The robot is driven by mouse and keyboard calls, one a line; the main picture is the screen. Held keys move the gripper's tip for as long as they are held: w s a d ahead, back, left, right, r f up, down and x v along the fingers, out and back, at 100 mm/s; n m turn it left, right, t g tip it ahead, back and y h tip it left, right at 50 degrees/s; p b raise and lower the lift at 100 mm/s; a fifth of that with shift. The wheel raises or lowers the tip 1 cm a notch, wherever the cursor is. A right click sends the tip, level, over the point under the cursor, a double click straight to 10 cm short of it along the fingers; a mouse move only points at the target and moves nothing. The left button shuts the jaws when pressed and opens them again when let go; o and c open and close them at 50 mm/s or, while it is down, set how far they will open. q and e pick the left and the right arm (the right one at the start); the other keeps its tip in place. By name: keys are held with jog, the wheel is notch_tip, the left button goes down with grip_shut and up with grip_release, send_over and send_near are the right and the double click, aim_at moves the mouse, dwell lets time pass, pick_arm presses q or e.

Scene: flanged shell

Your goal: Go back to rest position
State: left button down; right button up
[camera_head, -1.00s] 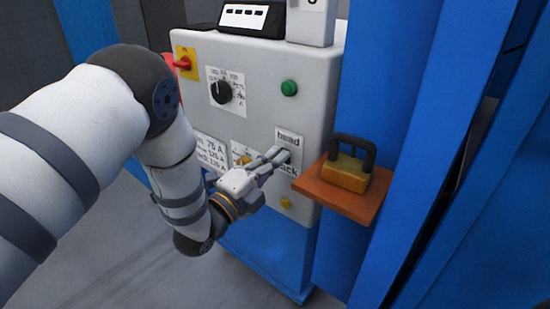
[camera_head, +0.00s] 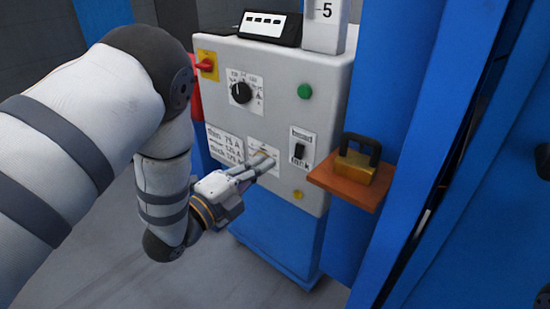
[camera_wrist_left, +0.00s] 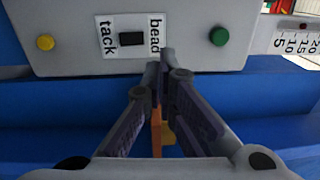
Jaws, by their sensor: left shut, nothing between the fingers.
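My left gripper (camera_head: 265,162) is shut and empty in front of the lower part of the grey control panel (camera_head: 285,75). In the head view its fingertips overlap a white label left of the bead/tack switch (camera_head: 299,150). In the left wrist view the closed fingers (camera_wrist_left: 165,65) point toward the panel's edge, just below the bead/tack switch (camera_wrist_left: 132,39). I cannot tell whether the tips touch the panel. My right gripper is not in view.
A brass padlock-shaped block with a dark handle (camera_head: 355,168) sits on an orange shelf (camera_head: 345,187) right of the panel. A black dial (camera_head: 241,92), green button (camera_head: 305,91) and red-yellow switch (camera_head: 207,65) are on the panel. Blue walls stand at right.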

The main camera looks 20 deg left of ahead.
pick_arm(q)
jog(key=shift+s+a+r, duration=0.15)
jog(key=shift+s+a, duration=0.05)
jog(key=shift+s, duration=0.4)
jog(key=shift+s+a+r, duration=0.1)
jog(key=shift+s+a, duration=0.1)
jog(key=shift+s, duration=0.35)
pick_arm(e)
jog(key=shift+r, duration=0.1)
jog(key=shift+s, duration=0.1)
